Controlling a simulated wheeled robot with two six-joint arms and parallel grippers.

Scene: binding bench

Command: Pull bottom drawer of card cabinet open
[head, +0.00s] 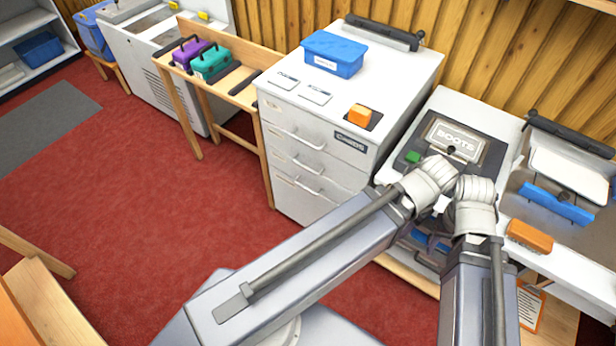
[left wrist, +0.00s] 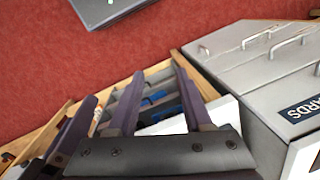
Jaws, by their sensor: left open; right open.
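My left gripper (left wrist: 158,88) is open and empty in the left wrist view, beside the cabinet and apart from the handles. In the head view my arms cover it.
A blue box (head: 335,52) and an orange block (head: 361,116) sit on the cabinet top. A wooden stand with purple (head: 190,52) and teal (head: 211,63) boxes is left. Red floor before the drawers is clear.

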